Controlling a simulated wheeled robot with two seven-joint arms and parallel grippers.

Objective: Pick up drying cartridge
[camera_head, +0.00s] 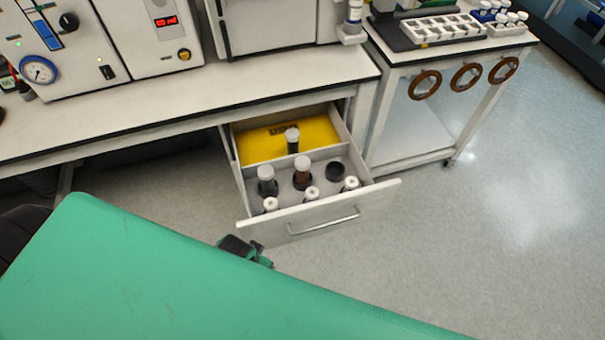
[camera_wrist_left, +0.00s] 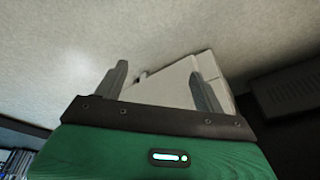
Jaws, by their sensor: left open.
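An open drawer (camera_head: 297,220) under the bench holds several capped cylinders. A dark one with a grey cap (camera_head: 292,140) stands at the divider by the yellow rear section. A grey-capped dark one (camera_head: 267,181), a brown one (camera_head: 302,174) and a black one (camera_head: 334,173) stand in the front section, with white-capped ones near the front panel. I cannot tell which is the drying cartridge. My left gripper (camera_head: 247,250) is just in front of the drawer, partly hidden by my green arm. In the left wrist view its fingers (camera_wrist_left: 159,69) are apart with nothing between them.
The bench (camera_head: 190,103) above the drawer carries instrument cabinets. A cart (camera_head: 411,159) with racks of vials and brown rings stands to the right. The floor (camera_head: 480,230) right of the drawer is clear.

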